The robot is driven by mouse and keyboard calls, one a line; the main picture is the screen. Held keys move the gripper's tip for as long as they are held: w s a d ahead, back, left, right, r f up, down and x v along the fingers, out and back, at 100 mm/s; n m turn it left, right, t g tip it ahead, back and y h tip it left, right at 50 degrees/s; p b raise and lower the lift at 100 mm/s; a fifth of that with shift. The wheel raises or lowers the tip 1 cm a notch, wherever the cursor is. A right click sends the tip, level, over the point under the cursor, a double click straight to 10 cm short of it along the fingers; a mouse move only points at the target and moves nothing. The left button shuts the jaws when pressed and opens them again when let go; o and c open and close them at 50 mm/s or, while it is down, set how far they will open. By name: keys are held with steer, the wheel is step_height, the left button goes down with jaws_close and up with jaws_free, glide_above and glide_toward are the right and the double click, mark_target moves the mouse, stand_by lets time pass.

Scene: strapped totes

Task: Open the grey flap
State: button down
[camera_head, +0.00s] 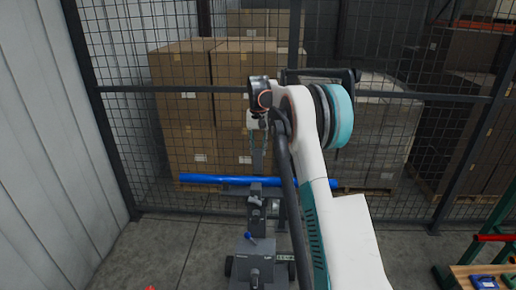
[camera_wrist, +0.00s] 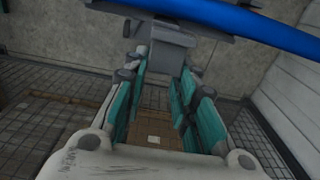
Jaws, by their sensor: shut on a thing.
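My gripper (camera_head: 258,150) hangs down from the end of my raised arm, small in the head view. In the wrist view its teal-padded fingers (camera_wrist: 160,85) close around a grey part (camera_wrist: 172,58). This grey part may be the grey flap; I cannot tell for sure. A wider grey plate (camera_wrist: 150,12) joins it at the top of that view. In the head view a grey upright (camera_head: 257,205) stands below my gripper, on a grey wheeled base (camera_head: 255,262). A long blue bar (camera_head: 215,180) crosses level beside it, and also shows in the wrist view (camera_wrist: 240,18).
A wire mesh fence (camera_head: 120,120) stands behind, with stacked cardboard boxes (camera_head: 185,110) beyond it. A pale ribbed wall (camera_head: 45,140) closes the left side. A wooden-topped bench (camera_head: 465,275) stands at the lower right. Concrete floor (camera_head: 165,240) is bare left of the grey base.

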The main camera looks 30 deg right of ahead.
steer(key=shift+w+d+f, duration=0.2)
steer(key=shift+w+f, duration=0.05)
stand_by(0.4)
steer(key=c, duration=1.5)
jaws_free()
steer(key=shift+o, duration=1.1)
steer(key=shift+w+d+f, duration=0.1)
steer(key=shift+w, duration=0.05)
step_height(320, 180, up, 12)
steer(key=shift+a, duration=0.2)
